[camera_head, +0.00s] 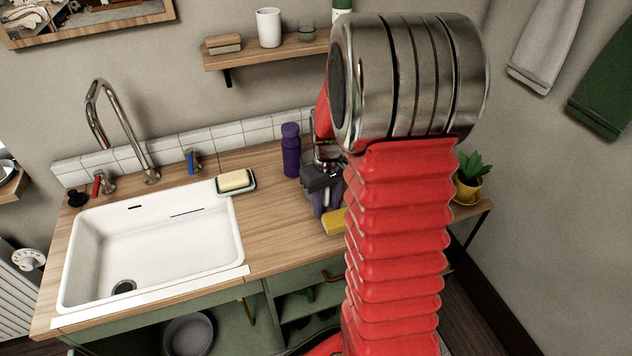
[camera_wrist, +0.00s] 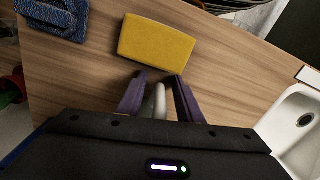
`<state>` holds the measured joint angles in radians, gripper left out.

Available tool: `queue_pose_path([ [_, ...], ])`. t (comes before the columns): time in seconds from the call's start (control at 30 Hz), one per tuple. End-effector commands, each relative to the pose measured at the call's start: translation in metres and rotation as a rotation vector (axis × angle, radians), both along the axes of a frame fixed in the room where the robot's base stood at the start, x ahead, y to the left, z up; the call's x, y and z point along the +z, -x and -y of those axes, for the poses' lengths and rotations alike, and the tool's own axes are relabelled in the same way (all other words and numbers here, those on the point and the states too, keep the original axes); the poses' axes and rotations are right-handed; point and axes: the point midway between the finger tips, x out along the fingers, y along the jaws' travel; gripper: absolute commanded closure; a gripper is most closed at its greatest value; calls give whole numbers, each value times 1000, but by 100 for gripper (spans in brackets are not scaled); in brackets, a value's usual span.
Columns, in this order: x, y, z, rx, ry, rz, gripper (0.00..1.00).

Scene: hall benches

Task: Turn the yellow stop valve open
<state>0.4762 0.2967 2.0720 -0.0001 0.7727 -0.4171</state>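I cannot clearly make out a yellow stop valve. A narrow yellow-brass piece (camera_head: 247,312) shows at the green cabinet front under the counter; I cannot tell whether it is a valve lever or a door handle. My gripper (camera_head: 325,210) points down over the right part of the counter, near the yellow sponge (camera_head: 333,222) and well right of that brass piece. In the wrist view my gripper (camera_wrist: 160,88) shows two purple fingers apart, with the sponge (camera_wrist: 156,43) beyond their tips. A pale grey piece shows between them; I cannot tell what it is.
The white sink (camera_head: 150,245) fills the counter's left part, with a chrome faucet (camera_head: 120,130) and red and blue tap handles behind. A soap dish (camera_head: 236,184) and purple bottle (camera_head: 291,150) stand near my gripper. A blue cloth (camera_wrist: 55,15) lies beside the sponge. My red arm blocks the right side.

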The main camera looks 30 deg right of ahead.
Motion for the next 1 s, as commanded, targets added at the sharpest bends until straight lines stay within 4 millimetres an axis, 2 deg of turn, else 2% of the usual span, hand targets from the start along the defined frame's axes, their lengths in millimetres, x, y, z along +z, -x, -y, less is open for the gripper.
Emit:
queue_pose_path([
  [0.23,0,0,0,0,0,0,68],
  [0.7,0,0,0,1,0,0,100],
  [1.0,0,0,0,1,0,0,100],
])
